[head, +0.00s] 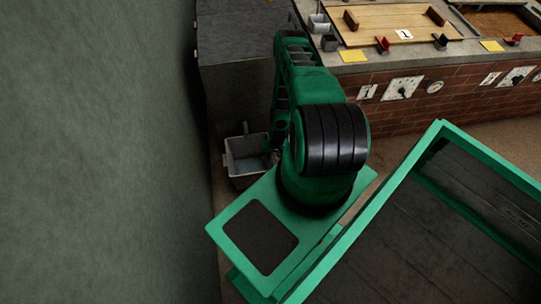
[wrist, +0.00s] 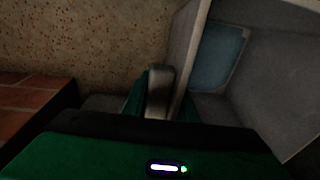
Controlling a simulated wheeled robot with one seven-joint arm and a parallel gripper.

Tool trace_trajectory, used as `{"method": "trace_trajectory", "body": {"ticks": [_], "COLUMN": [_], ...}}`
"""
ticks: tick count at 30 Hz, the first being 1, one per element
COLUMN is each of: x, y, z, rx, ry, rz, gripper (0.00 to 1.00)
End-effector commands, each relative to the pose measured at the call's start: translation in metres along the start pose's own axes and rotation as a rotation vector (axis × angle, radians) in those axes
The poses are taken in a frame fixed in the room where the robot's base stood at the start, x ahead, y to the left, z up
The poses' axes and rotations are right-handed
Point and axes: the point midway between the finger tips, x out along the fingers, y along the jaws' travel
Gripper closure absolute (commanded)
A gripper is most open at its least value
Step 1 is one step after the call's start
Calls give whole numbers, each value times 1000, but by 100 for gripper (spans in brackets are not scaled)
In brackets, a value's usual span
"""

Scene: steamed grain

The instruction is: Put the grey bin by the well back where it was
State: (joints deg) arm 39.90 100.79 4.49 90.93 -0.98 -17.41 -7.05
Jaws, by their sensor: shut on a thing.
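The grey bin (head: 238,166) is at the left of my arm in the head view, in the narrow space by the green wall. It is open at the top, with a bluish patch inside. In the wrist view the bin (wrist: 275,85) fills the right side. My gripper (wrist: 160,104) is shut on a raised grey part at the bin's edge, between its two green fingers. In the head view my arm mostly hides the gripper. I cannot tell whether the bin touches the floor.
A dark grey cabinet (head: 237,66) stands behind the bin. A brick counter (head: 410,98) with a wooden board (head: 388,20), switches and small containers lies at the back right. The green wall (head: 100,150) is close on the left. Brown floor (head: 405,145) shows before the counter.

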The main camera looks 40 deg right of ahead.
Motion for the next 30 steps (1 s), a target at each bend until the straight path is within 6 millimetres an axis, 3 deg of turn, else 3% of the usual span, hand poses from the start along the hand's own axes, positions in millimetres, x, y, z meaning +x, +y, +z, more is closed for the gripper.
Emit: {"method": "trace_trajectory", "body": {"ticks": [3, 11, 19, 30], "x": [2, 3, 35, 38], "y": [-1, -1, 2, 2], "z": [-17, -38, -32, -32], "rx": [0, 0, 2, 1], "ry": [1, 3, 1, 0], "rz": [-2, -2, -1, -2], "gripper": [100, 100, 100, 100]}}
